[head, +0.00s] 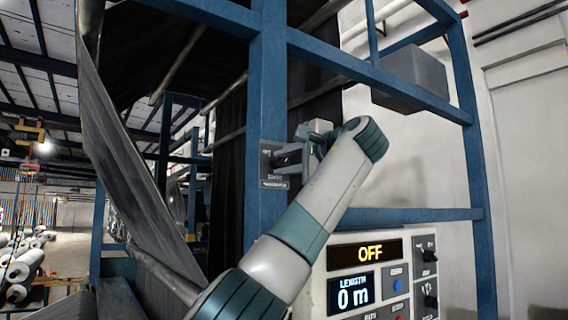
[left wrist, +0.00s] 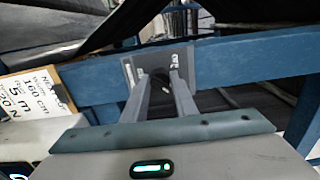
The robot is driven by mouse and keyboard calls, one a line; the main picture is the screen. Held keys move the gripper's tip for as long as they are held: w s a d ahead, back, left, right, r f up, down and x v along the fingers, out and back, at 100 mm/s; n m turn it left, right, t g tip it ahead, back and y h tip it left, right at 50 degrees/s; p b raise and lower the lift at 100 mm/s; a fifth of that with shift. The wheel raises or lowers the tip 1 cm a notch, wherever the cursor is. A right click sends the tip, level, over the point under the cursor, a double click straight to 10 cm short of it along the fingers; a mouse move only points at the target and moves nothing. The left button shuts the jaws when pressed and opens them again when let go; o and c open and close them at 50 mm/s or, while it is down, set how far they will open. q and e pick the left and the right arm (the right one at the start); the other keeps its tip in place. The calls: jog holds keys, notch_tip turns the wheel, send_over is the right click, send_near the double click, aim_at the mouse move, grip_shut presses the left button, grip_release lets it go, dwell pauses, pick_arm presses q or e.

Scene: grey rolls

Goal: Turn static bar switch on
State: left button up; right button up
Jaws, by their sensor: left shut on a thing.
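The static bar switch has a small grey plate (head: 267,178) fixed to the blue upright post in the head view. The plate also shows in the left wrist view (left wrist: 188,58), on the blue beam. Its dark knob (left wrist: 158,78) sits between my fingertips and is mostly hidden by them. My left gripper (head: 280,158) reaches the plate from the right and is shut on the knob. Its two fingers point straight at the plate in the left wrist view. Which way the knob is turned cannot be told. My right gripper is in neither view.
A control panel (head: 341,255) stands at the lower right. Its displays read OFF and LENGTH 0 m. A grey box (head: 410,80) sits on the blue frame above. Dark fabric (head: 120,165) hangs at the left. White rolls (head: 24,265) lie far left.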

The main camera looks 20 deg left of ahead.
pick_arm(q)
jog(key=o, duration=1)
jog(key=shift+o, duration=0.2)
jog(key=shift+d, duration=0.1)
jog(key=shift+s+d+f+b, duration=0.1)
jog(key=shift+s+d+b, duration=0.25)
jog(key=shift+d, duration=0.1)
jog(key=shift+b+v, duration=0.45)
jog(key=shift+v, duration=0.6)
jog(key=b, duration=0.3)
send_near(283, 163)
jog(key=v, duration=0.7)
jog(key=shift+s+d+b, duration=0.3)
jog(key=shift+d, duration=0.15)
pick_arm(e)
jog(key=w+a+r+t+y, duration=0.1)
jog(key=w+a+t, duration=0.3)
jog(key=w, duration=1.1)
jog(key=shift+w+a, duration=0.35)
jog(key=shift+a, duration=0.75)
